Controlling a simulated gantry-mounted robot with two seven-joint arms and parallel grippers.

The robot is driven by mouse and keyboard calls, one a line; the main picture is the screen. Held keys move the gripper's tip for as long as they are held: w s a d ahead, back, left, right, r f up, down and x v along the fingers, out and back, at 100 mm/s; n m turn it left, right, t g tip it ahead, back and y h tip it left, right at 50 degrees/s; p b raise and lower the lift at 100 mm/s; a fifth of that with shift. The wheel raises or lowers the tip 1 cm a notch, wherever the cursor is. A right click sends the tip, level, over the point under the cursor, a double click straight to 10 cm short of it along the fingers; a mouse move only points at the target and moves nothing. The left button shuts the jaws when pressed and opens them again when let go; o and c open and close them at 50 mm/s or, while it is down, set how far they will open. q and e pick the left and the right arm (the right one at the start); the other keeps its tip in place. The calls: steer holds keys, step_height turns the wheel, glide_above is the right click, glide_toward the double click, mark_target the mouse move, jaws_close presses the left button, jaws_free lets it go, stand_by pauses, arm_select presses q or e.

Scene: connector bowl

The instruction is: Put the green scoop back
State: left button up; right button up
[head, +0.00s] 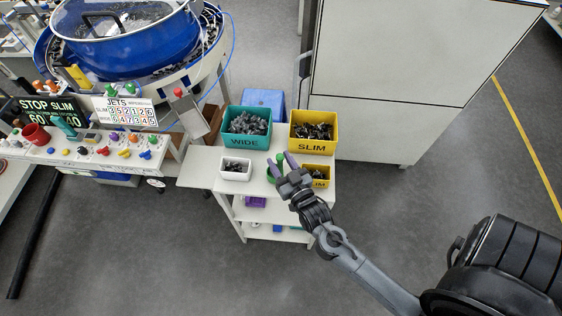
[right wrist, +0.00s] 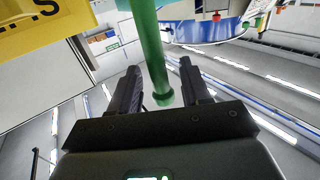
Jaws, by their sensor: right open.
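The green scoop (head: 272,174) is on the small white cart, between the small white bin and the small yellow bin, partly covered by my right gripper. My right gripper (head: 283,162) is open at the scoop. In the right wrist view the scoop's green handle (right wrist: 152,50) runs between the two spread fingers of the right gripper (right wrist: 160,75), with gaps visible on both sides. The handle's rounded end lies close to the palm. Whether the scoop touches the cart top is hidden. My left gripper is not in view.
On the cart (head: 205,170) stand a teal WIDE bin (head: 246,141), a yellow SLIM bin (head: 313,146), a small white bin (head: 235,174) and a small yellow bin (head: 318,183), all holding dark parts. A blue bowl feeder (head: 135,50) stands left. A light cabinet (head: 400,60) stands behind right.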

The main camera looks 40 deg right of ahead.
steer(key=shift+r, duration=0.2)
steer(key=s+a+f+n+g+y, duration=0.1)
steer(key=s+a+g, duration=0.3)
steer(key=s, duration=0.5)
steer(key=s+a+f+n+g+y, duration=0.2)
steer(key=s+a+n+g+y, duration=0.2)
steer(key=s+g, duration=0.5)
steer(key=shift+s+a+f+g, duration=0.2)
steer(key=shift+s+a+g, duration=0.1)
steer(key=shift+a, duration=0.3)
